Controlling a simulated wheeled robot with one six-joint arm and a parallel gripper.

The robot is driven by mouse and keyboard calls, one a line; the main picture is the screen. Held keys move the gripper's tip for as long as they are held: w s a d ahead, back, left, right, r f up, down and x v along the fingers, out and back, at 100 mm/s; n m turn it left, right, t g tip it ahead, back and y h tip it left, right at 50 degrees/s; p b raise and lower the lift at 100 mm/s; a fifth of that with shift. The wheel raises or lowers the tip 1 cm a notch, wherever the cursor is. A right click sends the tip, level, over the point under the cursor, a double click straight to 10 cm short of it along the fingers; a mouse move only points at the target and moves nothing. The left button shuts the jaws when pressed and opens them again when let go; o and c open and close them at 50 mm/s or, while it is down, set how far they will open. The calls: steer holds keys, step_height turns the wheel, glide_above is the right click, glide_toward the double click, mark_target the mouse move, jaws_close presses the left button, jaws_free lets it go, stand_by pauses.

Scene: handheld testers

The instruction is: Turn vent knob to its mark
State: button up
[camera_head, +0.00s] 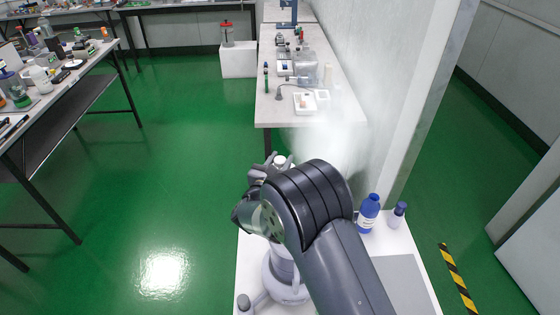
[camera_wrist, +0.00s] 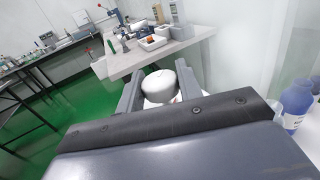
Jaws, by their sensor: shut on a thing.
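In the wrist view, a white rounded knob (camera_wrist: 160,86) sits between the two grey fingers of my gripper (camera_wrist: 158,92), which is shut on it. A small dark line shows on top of the knob; I cannot make out what mark it faces. In the head view, my gripper (camera_head: 268,166) is just beyond my dark arm, at the far end of the near white table. The pale top of the knob (camera_head: 280,160) shows beside the fingers there. My arm hides most of the knob and what it is mounted on.
The blue bottle also shows in the wrist view (camera_wrist: 294,106). A white wall (camera_head: 395,90) rises at the right. A farther bench (camera_head: 340,110) holds small items. Green floor lies open left.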

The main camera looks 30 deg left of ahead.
mark_target(280, 159)
steer(key=shift+f+n+y+b, duration=0.15)
steer(key=shift+n+y+b, duration=0.25)
steer(key=shift+y+b, duration=0.3)
steer(key=shift+c, duration=0.2)
steer(key=shift+n+y+b, duration=0.4)
steer(key=shift+y+b, duration=0.1)
steer(key=shift+b, duration=0.1)
steer(key=o, duration=1)
steer(key=shift+c, duration=0.2)
steer(key=shift+r, duration=0.2)
step_height(280, 159, up, 10)
steer(key=shift+f+p, duration=0.1)
steer(key=shift+p, duration=0.2)
